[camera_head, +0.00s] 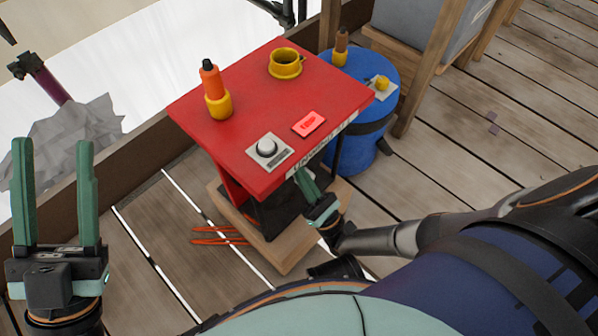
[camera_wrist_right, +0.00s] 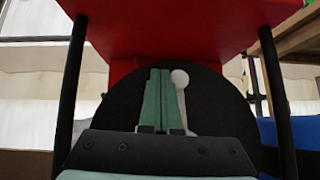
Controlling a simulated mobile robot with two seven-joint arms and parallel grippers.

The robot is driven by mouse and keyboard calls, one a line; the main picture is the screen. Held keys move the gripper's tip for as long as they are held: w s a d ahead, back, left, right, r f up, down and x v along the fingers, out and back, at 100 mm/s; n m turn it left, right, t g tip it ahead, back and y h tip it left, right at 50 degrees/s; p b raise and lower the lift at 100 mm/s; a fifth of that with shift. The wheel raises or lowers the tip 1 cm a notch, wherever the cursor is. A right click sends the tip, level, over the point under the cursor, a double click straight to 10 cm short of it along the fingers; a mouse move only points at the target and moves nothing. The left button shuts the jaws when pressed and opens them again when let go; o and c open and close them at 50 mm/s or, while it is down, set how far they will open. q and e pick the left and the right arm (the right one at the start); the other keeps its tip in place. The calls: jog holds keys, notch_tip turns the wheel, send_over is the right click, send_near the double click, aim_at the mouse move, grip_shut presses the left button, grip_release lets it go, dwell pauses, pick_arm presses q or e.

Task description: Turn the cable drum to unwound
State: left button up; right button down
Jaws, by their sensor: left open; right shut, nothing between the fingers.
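The cable drum shows in the right wrist view as a round black disc (camera_wrist_right: 215,105) under the red top, between two black posts. A white crank arm with a round knob (camera_wrist_right: 180,79) stands nearly upright on its face. My right gripper (camera_wrist_right: 157,72) is shut and empty, its green fingers just left of the white knob; I cannot tell whether they touch. In the head view my right gripper (camera_head: 302,174) reaches under the front edge of the red table (camera_head: 250,100), which hides most of the drum. My left gripper (camera_head: 52,150) is open and empty at the far left.
The red top carries an orange bottle in a yellow holder (camera_head: 217,103), a yellow cup (camera_head: 286,64), a grey dial plate (camera_head: 268,150) and a red button (camera_head: 309,123). A blue barrel (camera_head: 365,75) stands behind right.

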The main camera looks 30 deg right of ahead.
pick_arm(q)
jog(key=shift+d, duration=0.1)
pick_arm(e)
jog(key=shift+w+d+r+m+h, duration=0.1)
jog(key=shift+d+m+h, duration=0.1)
jog(key=shift+m+h, duration=0.5)
jog(key=shift+w+d+m+h, duration=0.1)
jog(key=shift+d+m+h, duration=0.1)
jog(key=shift+m+h, duration=0.5)
jog(key=shift+s+a+n+y, duration=0.1)
jog(key=shift+n+y, duration=0.2)
jog(key=shift+y, duration=0.2)
jog(key=n+g+y, duration=1.3)
jog(key=n+g, duration=0.4)
jog(key=n, duration=1.1)
send_near(266, 203)
jog(key=x, duration=0.5)
jog(key=shift+a+r, duration=0.25)
jog(key=shift+r, duration=0.15)
pick_arm(q)
jog(key=shift+s+d+r, duration=0.1)
jog(key=shift+s+d, duration=0.25)
jog(key=shift+s, duration=0.35)
pick_arm(e)
jog(key=shift+f+t, duration=0.3)
jog(key=shift+f, duration=0.05)
jog(key=shift+f, duration=0.1)
